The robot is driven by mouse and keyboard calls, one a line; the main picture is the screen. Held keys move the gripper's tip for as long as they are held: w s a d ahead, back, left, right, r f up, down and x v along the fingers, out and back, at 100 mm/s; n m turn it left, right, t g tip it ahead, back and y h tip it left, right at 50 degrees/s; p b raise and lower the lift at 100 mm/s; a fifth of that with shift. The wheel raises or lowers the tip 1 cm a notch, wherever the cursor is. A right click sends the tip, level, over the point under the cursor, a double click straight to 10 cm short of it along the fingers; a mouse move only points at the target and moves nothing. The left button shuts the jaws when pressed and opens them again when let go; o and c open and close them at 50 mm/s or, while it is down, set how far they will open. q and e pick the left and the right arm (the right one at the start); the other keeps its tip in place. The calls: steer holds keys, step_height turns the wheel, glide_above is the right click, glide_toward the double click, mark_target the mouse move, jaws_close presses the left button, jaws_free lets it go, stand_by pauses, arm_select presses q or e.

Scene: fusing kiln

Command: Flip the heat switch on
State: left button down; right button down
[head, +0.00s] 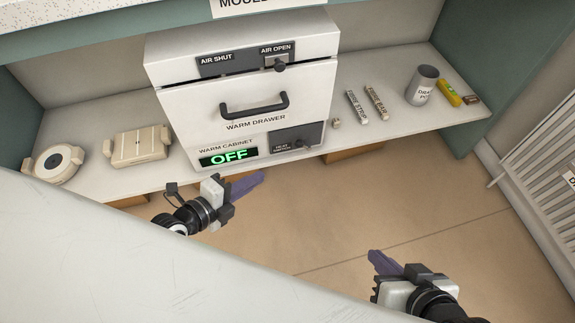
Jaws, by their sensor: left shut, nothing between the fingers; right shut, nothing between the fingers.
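The warm cabinet (245,100) is a white box on the counter with a drawer and a black handle (255,107). Its green display (229,156) reads OFF. The dark heat switch panel (296,139) sits at the lower right of the cabinet front, with a small knob or lever (299,144) whose exact setting is hard to make out. My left gripper (247,186) is shut and empty, in front of and below the display, apart from the cabinet. My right gripper (384,263) is shut and empty, lower right, well away from the switch over the floor.
An air panel (245,60) with its own knob is on the cabinet top front. Round (58,162) and rectangular (138,146) moulds lie left. Right are labelled bars (357,106), a grey pot (423,85) and a yellow block (448,93). A pale surface (150,260) fills the foreground.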

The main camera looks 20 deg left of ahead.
mark_target(302, 143)
arm_select(q)
steer(key=shift+w+a+f, duration=0.1)
steer(key=shift+w+a, duration=0.1)
steer(key=shift+a, duration=0.05)
arm_select(e)
steer(key=shift+a, duration=0.1)
steer(key=shift+f, duration=0.1)
